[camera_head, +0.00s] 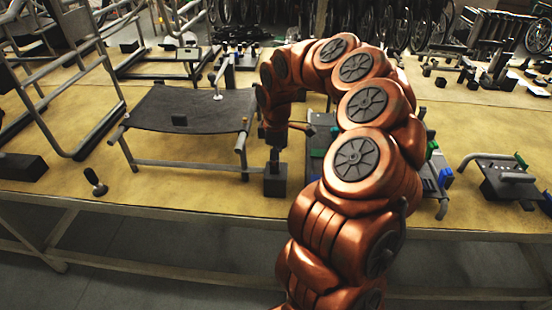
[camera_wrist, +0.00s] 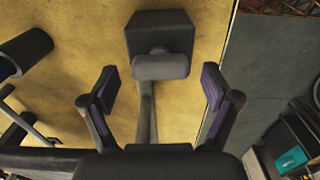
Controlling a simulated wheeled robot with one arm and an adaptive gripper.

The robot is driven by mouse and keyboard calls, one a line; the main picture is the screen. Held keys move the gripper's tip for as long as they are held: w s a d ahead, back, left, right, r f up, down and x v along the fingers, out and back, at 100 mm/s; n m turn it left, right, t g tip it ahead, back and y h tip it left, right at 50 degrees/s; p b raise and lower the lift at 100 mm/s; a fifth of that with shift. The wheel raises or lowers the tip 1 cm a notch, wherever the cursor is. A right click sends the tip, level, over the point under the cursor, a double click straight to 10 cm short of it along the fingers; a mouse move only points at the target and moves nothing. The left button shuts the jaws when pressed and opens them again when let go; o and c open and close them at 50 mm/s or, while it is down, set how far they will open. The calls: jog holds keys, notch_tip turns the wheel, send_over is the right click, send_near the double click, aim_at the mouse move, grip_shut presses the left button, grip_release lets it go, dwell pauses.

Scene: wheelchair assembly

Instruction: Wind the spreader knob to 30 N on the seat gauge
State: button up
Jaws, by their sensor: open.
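A black sling seat (camera_head: 190,105) hangs on a grey tube frame on the bench. A black block (camera_head: 275,185) with an upright post stands at the frame's front right corner. In the wrist view a dark rounded piece, apparently the spreader knob (camera_wrist: 160,67), lies in front of a dark block (camera_wrist: 160,32). My gripper (camera_wrist: 155,88) is open and empty, its purple-padded fingers to either side of that piece with gaps. In the head view my gripper (camera_head: 274,135) is above the block, partly hidden.
A dark stand-like piece with a rounded end (camera_head: 95,182) stands at the bench's front left, near a black block (camera_head: 22,167). Tall tube frames stand at left. A fixture with a handle (camera_head: 505,180) is at right. My arm hides part of a tray beside the seat.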

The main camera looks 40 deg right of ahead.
jog(key=shift+f, duration=0.35)
jog(key=shift+c, duration=0.3)
jog(key=c, duration=1.1)
jog(key=shift+f+b, duration=0.1)
jog(key=shift+b, duration=0.25)
